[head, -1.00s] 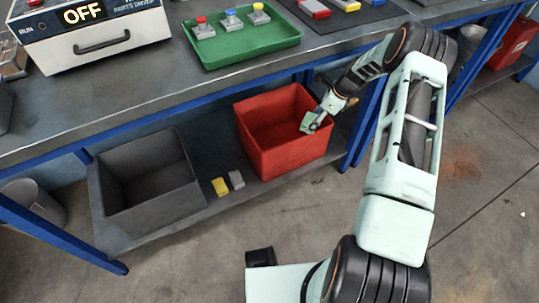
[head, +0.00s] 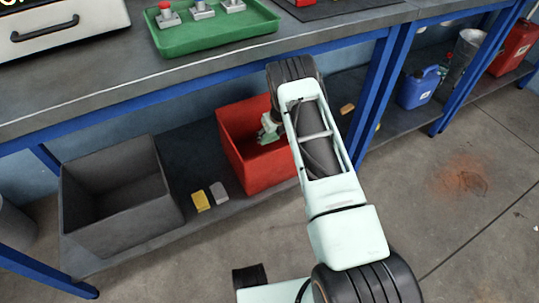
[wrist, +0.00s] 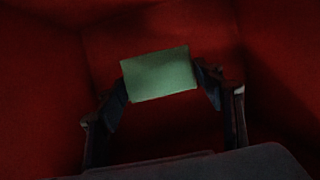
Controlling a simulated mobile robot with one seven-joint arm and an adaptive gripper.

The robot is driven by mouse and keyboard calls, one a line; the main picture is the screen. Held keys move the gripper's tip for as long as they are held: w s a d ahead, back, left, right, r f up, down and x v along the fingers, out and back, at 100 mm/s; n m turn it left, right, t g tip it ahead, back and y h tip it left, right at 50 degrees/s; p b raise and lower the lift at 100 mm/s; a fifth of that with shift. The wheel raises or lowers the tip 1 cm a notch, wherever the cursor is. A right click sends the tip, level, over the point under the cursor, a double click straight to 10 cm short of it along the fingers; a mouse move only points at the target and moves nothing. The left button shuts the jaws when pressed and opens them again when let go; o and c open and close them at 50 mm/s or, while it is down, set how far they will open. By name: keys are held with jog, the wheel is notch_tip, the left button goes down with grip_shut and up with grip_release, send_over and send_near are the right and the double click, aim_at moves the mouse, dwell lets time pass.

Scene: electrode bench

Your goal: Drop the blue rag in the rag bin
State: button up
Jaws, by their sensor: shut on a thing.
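My gripper (head: 270,128) is inside the red bin (head: 233,155) on the lower shelf, partly hidden by my arm. It is shut on a flat green piece (wrist: 159,74), which looks like a folded rag; it also shows in the head view (head: 267,139). In the wrist view the piece sits between both fingers, with red bin walls all around. No blue rag is visible. A grey bin (head: 85,215) stands open to the left on the same shelf and looks empty. No label shows which one is the rag bin.
A yellow piece (head: 201,201) and a light grey piece (head: 219,193) lie on the shelf between the bins. The blue bench frame (head: 367,103) is close to my arm. A blue jug (head: 418,88) stands on the shelf to the right.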

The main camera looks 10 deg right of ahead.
aim_at(275, 139)
notch_tip(275, 139, down, 9)
jog(key=b, duration=0.3)
jog(key=shift+f, duration=0.1)
jog(key=shift+f, duration=0.65)
jog(key=o, duration=1.1)
jog(key=shift+r, duration=0.6)
jog(key=p+v, duration=0.4)
jog(key=v, duration=0.8)
jog(key=shift+r+p, duration=0.1)
jog(key=shift+p, duration=0.2)
